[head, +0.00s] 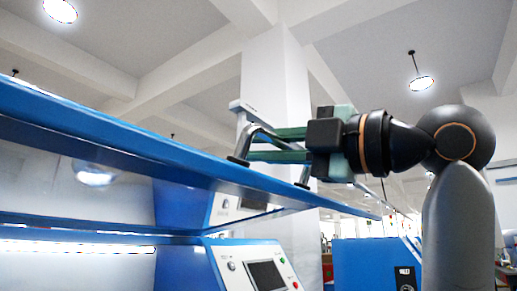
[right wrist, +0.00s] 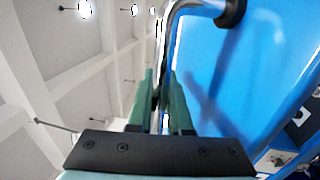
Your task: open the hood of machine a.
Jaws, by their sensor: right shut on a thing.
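The hood of the machine has a long blue front edge (head: 120,147) that runs from the upper left down toward the right in the head view. Its glassy underside shows, so it looks raised; how far I cannot tell. A bent metal handle (head: 262,129) is fixed to this edge, and it also shows in the right wrist view (right wrist: 170,32). My right gripper (head: 264,145) is shut on the handle, with its green fingers (right wrist: 162,80) on either side of the bar. My left gripper is in neither view.
A control panel (head: 268,274) with a screen and buttons stands below the hood. A blue cabinet (head: 365,265) is to its right. A white pillar (head: 280,80) rises behind the handle. The space above the hood is clear up to the ceiling lamps (head: 421,83).

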